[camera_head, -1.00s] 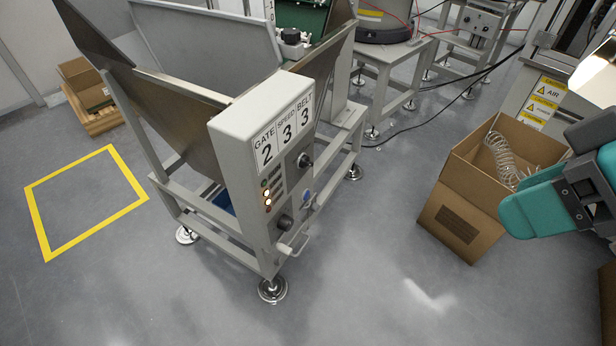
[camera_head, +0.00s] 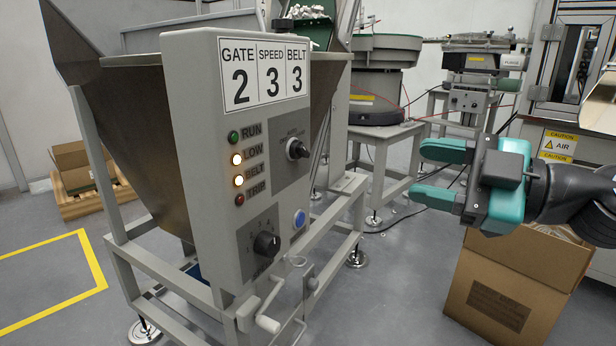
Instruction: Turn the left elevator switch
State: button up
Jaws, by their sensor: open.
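A grey control panel (camera_head: 208,150) on the hopper machine faces me, with a sign reading gate 2, speed 3, belt 3. An upper black rotary switch (camera_head: 297,149) sits on its right side. A lower black knob (camera_head: 266,243) sits near the bottom, with a blue button (camera_head: 299,218) beside it. I cannot tell which of these is called the left elevator switch. My teal gripper (camera_head: 428,172) is open and empty, right of the panel and apart from it, its fingers pointing left.
A crank handle (camera_head: 268,323) sticks out below the panel. A cardboard box (camera_head: 512,290) stands on the floor below my gripper. A bowl feeder (camera_head: 385,50) on a stand is behind. Open space lies between the panel and my gripper.

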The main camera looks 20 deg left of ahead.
aim_at(304, 149)
jog(key=a, duration=0.5)
jog(key=w+a, duration=0.1)
jog(key=a, duration=0.5)
jog(key=w+a, duration=0.1)
jog(key=a, duration=0.5)
jog(key=shift+w, duration=0.25)
jog(key=c, duration=0.8)
